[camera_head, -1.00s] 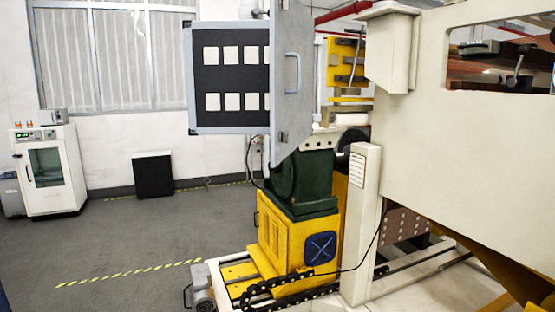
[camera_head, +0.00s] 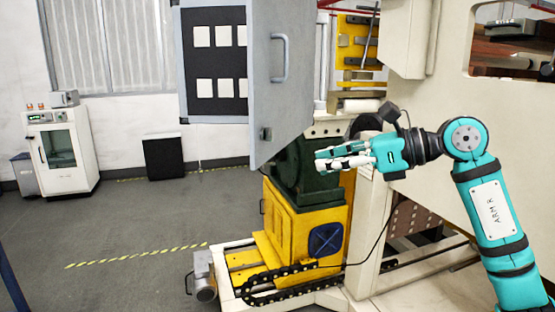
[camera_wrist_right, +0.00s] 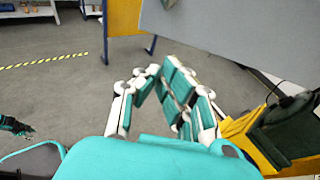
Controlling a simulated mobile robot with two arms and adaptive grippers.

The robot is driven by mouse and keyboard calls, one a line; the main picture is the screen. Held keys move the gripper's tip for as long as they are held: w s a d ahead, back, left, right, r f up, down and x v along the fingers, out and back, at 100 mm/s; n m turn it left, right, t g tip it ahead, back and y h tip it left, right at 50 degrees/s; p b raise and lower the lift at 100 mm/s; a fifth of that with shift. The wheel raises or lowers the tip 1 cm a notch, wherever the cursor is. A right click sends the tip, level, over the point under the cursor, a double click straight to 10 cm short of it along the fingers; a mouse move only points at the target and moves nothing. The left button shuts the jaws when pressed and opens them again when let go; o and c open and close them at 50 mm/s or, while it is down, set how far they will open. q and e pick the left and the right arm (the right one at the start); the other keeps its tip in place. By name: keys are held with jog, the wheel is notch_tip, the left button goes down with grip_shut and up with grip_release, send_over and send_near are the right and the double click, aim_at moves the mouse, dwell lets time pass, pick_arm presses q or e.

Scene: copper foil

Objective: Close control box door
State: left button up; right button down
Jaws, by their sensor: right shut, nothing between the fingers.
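The control box (camera_head: 184,75) hangs upper centre in the head view, its dark inside with pale squares facing me. Its grey door (camera_head: 268,100) stands open at the box's right side, with a bar handle (camera_head: 280,58). My right gripper (camera_head: 322,160) is to the right of and below the door's lower corner, pointing left. Its fingers are shut and empty. In the right wrist view the fingers (camera_wrist_right: 155,80) show below a large grey panel (camera_wrist_right: 235,35), likely the door; I cannot tell whether they touch it. My left gripper does not show in the head view.
A green and yellow machine (camera_head: 305,235) stands below the door. A large cream machine body (camera_head: 430,125) is close behind my right arm. A white cabinet (camera_head: 62,155) and a black box (camera_head: 163,157) stand at the back left. The grey floor at left is open.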

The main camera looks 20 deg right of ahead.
jog(key=r+p+x, duration=0.1)
jog(key=p+x, duration=0.2)
jog(key=x, duration=0.6)
jog(key=shift+w+a, duration=0.25)
jog(key=shift+w, duration=0.2)
jog(key=shift+a, duration=0.1)
